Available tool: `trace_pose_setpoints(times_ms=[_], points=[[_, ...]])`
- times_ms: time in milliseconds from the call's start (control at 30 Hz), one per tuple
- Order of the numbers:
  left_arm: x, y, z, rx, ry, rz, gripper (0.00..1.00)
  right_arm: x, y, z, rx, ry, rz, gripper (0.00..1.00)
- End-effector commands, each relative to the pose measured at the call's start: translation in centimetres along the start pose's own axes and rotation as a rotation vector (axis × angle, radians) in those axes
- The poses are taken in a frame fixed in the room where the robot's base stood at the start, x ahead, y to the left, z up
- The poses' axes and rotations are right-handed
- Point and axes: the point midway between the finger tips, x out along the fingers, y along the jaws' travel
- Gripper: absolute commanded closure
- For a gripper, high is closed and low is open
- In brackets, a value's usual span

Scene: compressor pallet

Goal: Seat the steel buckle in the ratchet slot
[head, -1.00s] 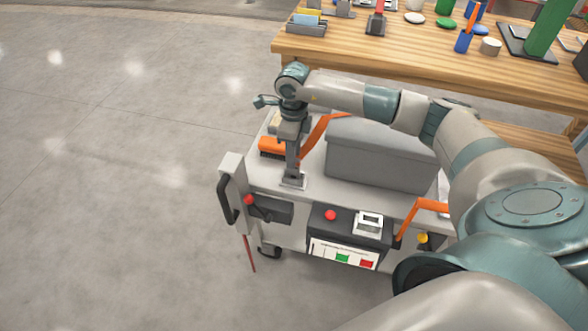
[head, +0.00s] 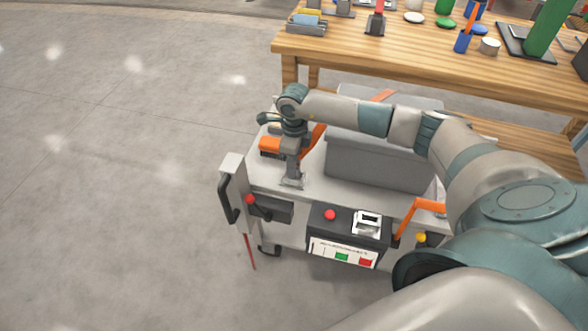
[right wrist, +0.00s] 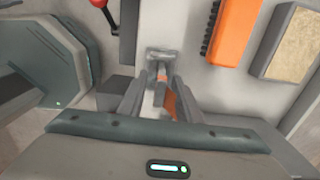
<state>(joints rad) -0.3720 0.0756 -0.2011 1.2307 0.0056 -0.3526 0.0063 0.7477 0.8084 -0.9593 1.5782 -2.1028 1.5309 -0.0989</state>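The steel buckle (head: 291,182) is a small silver piece on the pale top of the cart, near its left end. In the right wrist view the buckle (right wrist: 163,56) shows just beyond my fingertips, with orange strap between the fingers. My right gripper (head: 292,176) points down at the buckle; its fingers (right wrist: 160,80) are close on either side. I cannot tell whether they press on it. A silver frame with a dark opening, which looks like the ratchet slot (head: 367,223), sits on the dark front panel, apart from the buckle. My left gripper is not in view.
A grey box (head: 375,160) stands on the cart behind the panel. An orange brush-like block (right wrist: 235,30) lies near the gripper. A red knob (head: 330,215) is left of the silver frame. A black handle (head: 228,200) is at the cart's left end. A wooden bench (head: 420,65) stands behind.

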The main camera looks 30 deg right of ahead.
Motion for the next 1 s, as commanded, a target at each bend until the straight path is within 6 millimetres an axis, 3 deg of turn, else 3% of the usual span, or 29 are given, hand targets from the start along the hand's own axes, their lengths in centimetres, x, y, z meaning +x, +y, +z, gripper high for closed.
trace_pose_setpoints(times_ms=[167, 300, 733, 1000], points=[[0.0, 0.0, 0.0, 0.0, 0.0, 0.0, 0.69, 0.0, 0.0, 0.0, 0.0, 0.0, 0.0, 0.71], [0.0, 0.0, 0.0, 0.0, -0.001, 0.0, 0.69, -0.1, 0.0, 0.0, 0.0, 0.0, 0.0, 1.0], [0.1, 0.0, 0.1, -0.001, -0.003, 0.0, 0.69, -0.5, -0.1, 0.1, 0.0, -0.002, -0.001, 1.0], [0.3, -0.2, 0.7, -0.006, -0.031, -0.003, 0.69, -3.5, -0.1, 0.1, -0.001, -0.004, -0.002, 1.0]])
